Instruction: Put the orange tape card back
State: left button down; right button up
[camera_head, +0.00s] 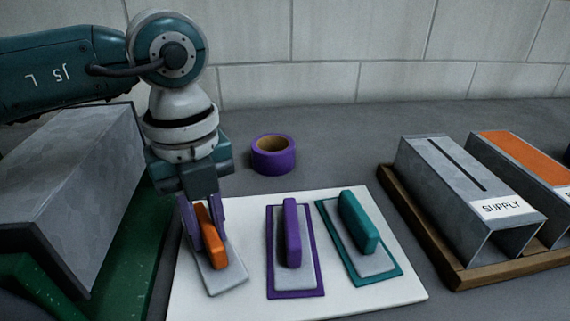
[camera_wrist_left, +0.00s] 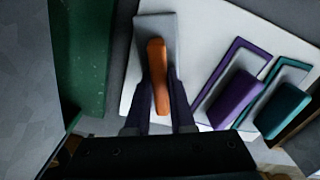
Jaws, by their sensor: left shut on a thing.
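The orange tape card (camera_head: 218,279) is a grey plate with an orange handle, over the left part of a white board (camera_head: 340,300). My left gripper (camera_head: 205,232) is shut on its orange handle. The card also shows in the left wrist view (camera_wrist_left: 152,32), with the left gripper's fingers (camera_wrist_left: 160,105) on both sides of the handle. I cannot tell whether the plate touches the board. A purple-edged card (camera_head: 308,292) and a teal-edged card (camera_head: 380,277) lie to its right on the board. My right gripper is not in view.
A purple tape roll (camera_head: 273,160) stands behind the board. A wooden tray (camera_head: 440,267) at right holds metal ducts, one labelled SUPPLY (camera_head: 440,175), another with an orange top (camera_head: 525,155). A large metal duct (camera_head: 70,170) on a green surface (camera_head: 115,265) is close at left.

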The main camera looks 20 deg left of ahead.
aim_at(205, 223)
pick_arm(q)
jog(key=shift+f, duration=0.2)
jog(key=c, duration=0.8)
grip_release()
jog(key=shift+r, duration=0.1)
jog(key=shift+o, duration=0.2)
notch_tip(205, 223, up, 12)
jog(key=shift+r, duration=0.15)
